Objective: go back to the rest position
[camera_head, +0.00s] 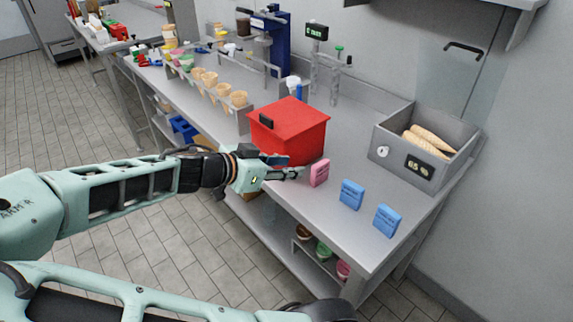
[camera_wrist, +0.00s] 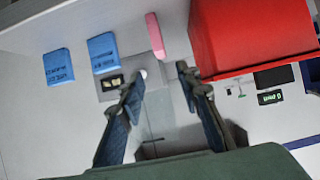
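My gripper (camera_head: 294,173) reaches over the front part of the steel counter. In the wrist view its two fingers stand apart with nothing between them, so my gripper (camera_wrist: 160,72) is open and empty. A small pink box (camera_head: 319,172) stands upright on the counter just past the fingertips. In the wrist view the pink box (camera_wrist: 155,36) shows beyond the gap between the tips, apart from them. My arm stretches in from the left in the head view and is not folded back.
A red lidded box (camera_head: 290,130) stands close behind my gripper, and the red box (camera_wrist: 250,35) fills the wrist view's upper right. Two blue boxes (camera_head: 352,194) (camera_head: 388,220) stand right of the pink one. A grey bin (camera_head: 455,170) holds cones. A cone rack (camera_head: 205,97) stands left.

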